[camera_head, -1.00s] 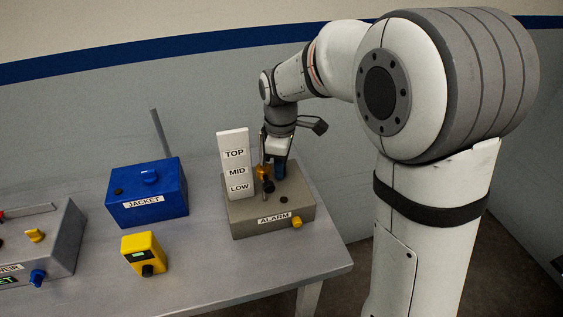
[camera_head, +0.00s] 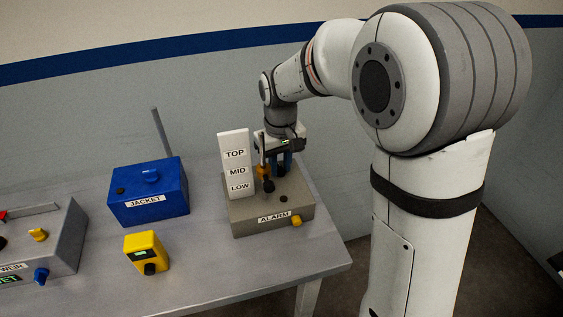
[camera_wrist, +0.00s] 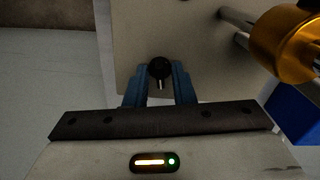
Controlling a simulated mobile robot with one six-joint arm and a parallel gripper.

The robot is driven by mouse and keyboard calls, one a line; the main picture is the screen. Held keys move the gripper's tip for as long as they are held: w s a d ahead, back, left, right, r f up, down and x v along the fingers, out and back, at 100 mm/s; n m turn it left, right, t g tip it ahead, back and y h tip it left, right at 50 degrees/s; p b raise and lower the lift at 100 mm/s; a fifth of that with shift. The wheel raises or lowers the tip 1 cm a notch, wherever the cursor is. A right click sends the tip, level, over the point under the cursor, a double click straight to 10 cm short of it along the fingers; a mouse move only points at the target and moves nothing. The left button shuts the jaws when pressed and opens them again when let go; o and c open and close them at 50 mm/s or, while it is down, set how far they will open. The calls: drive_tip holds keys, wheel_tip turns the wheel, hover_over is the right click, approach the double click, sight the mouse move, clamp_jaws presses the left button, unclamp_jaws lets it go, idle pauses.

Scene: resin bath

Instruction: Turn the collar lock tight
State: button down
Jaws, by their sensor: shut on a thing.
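My gripper (camera_head: 283,165) points down over the beige ALARM box (camera_head: 244,219), behind and right of the amber collar (camera_head: 263,172). In the wrist view its blue fingers (camera_wrist: 160,82) are shut on a small black knob (camera_wrist: 160,67) with a pale mark, above the beige top. The collar also shows in the wrist view (camera_wrist: 285,40), on a metal rod to the right of the fingers. A white TOP, MID, LOW scale (camera_head: 236,170) stands left of the collar. The collar's exact level is hard to read.
Another black knob (camera_head: 283,199) and a yellow knob (camera_head: 296,221) are on the ALARM box. A blue JACKET box (camera_head: 147,203), a small yellow box (camera_head: 133,244) and a grey WEIR box (camera_head: 58,256) stand to the left. The grey table (camera_head: 215,270) is clear in front.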

sight(280, 165)
drive_tip(key=shift+w+r+m, duration=0.1)
drive_tip(key=shift+r+m, duration=0.05)
drive_tip(key=shift+m, duration=0.95)
drive_tip(key=c, duration=1.6)
unclamp_jaws()
drive_tip(key=shift+o, duration=0.2)
wheel_tip(280, 165, up, 8)
drive_tip(key=shift+f, duration=0.15)
